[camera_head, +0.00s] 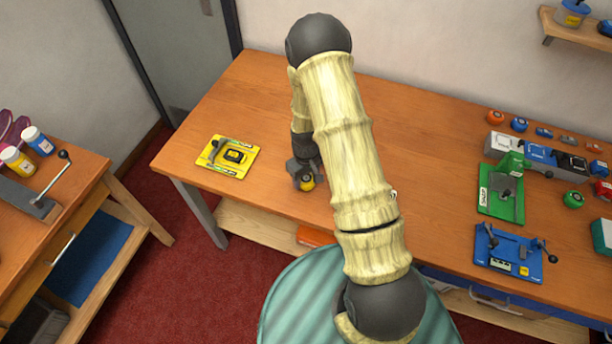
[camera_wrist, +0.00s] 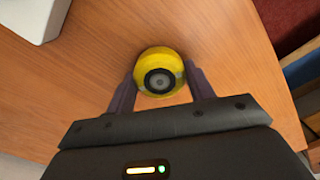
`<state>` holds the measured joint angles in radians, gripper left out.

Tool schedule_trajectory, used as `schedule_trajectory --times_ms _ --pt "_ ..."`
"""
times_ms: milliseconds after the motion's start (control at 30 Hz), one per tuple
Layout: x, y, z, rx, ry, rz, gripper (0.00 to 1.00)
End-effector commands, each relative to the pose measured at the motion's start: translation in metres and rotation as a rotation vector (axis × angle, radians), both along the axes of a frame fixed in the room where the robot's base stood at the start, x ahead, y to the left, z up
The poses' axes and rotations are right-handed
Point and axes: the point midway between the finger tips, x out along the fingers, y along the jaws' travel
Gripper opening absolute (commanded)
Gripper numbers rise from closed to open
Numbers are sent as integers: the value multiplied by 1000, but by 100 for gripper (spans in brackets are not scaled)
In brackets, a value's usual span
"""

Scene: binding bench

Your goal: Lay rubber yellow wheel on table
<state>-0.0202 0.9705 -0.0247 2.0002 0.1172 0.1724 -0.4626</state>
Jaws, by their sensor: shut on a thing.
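The yellow wheel (camera_wrist: 159,56) with a dark and grey hub is between the two fingers of my gripper (camera_wrist: 160,82) in the wrist view. My gripper is shut on it. In the head view the yellow wheel (camera_head: 307,185) shows just below my gripper (camera_head: 303,178), over the front part of the wooden table (camera_head: 265,120). I cannot tell whether the wheel touches the table top. My arm hides part of the table's middle.
A yellow fixture plate (camera_head: 212,163) lies left of my gripper. A green fixture (camera_head: 487,205), a blue fixture (camera_head: 496,246) and several small coloured items stand at the right. Bare table surrounds the wheel. A second bench (camera_head: 30,238) stands at the far left.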

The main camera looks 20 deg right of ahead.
Motion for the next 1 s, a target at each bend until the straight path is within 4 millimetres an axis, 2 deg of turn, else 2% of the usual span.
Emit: schedule_trajectory --times_ms 200,233,300,333,767,1000 --pt "0 0 -4 0 0 0 28" --pt "0 0 -3 0 0 0 59" --pt "0 0 -3 0 0 0 73" --pt "0 0 -3 0 0 0 75" --pt "1 0 4 0 -2 0 75" --pt "1 0 31 0 -4 2 75"
